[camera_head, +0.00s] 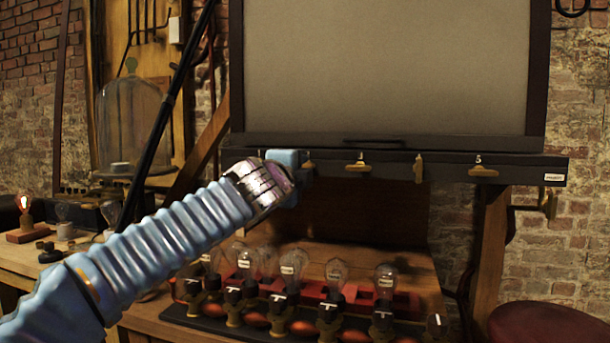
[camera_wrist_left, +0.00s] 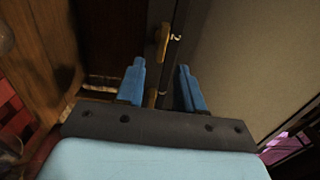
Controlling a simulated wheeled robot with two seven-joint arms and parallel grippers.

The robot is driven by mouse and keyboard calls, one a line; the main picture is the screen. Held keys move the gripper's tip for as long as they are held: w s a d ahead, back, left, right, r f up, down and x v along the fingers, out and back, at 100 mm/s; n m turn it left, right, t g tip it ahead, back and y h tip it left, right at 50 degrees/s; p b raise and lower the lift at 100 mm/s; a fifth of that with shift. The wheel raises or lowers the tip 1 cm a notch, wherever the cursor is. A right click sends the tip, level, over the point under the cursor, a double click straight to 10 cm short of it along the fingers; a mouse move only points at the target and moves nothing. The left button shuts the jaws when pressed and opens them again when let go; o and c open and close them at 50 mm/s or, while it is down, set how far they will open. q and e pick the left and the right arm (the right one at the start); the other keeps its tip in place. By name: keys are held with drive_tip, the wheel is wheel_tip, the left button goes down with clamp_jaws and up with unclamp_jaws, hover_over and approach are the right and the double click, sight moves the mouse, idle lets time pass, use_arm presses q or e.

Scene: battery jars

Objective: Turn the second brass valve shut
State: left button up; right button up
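A dark strip (camera_head: 450,165) under the large grey panel carries several brass valves. One brass valve (camera_head: 309,166) lies just right of my left gripper (camera_head: 284,160), its handle along the strip. In the left wrist view this valve (camera_wrist_left: 162,45) sits ahead of my left gripper (camera_wrist_left: 160,68), beside a small white label that looks like a 2. The two blue fingers are apart with nothing visibly held. A small brass piece (camera_wrist_left: 151,98) shows between them, partly hidden. Farther right, the third valve (camera_head: 357,164) lies sideways, another (camera_head: 418,168) stands upright, and the fifth (camera_head: 484,171) lies sideways. My right gripper is not visible.
Several glass bulbs (camera_head: 336,272) and black-and-brass fittings stand on a bench below the strip. A glass bell jar (camera_head: 130,115) and a lit bulb (camera_head: 24,206) are at left. A dark red round seat (camera_head: 545,326) is at lower right.

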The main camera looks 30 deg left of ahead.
use_arm(q)
drive_tip(key=b+v, duration=0.1)
drive_tip(key=v, duration=0.7)
